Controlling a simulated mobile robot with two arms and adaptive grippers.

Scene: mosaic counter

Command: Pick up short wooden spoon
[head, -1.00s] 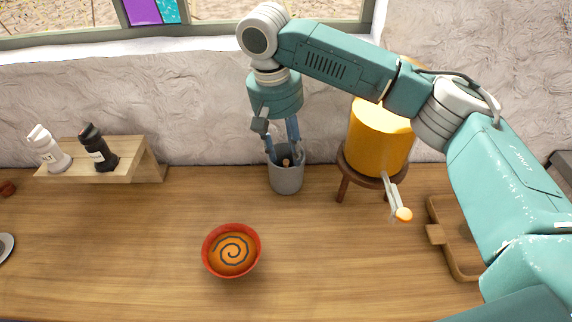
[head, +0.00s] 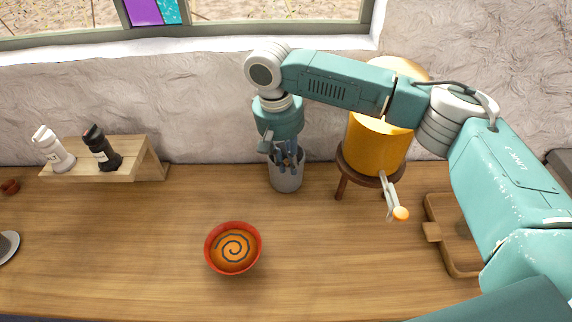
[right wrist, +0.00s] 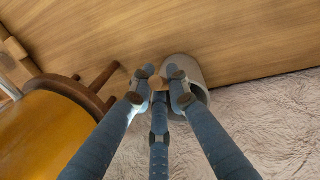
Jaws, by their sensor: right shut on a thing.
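The short wooden spoon shows in the right wrist view as a round brown end (right wrist: 158,83) between my fingertips. The rest of it is hidden by the fingers and the grey cup. The grey cup (head: 287,181) stands upright on the counter against the back wall; its rim also shows in the right wrist view (right wrist: 186,62). My right gripper (head: 287,160) points down at the cup's mouth, its blue fingers shut on the spoon's end. The fingertips also show in the right wrist view (right wrist: 160,90). My left gripper is not in view.
An orange dispenser (head: 376,145) on a wooden stand, with a tap, is close to the cup's right. A red bowl (head: 233,265) sits in front. A wooden shelf (head: 150,160) with two mills is at left, a wooden tray (head: 433,232) at right.

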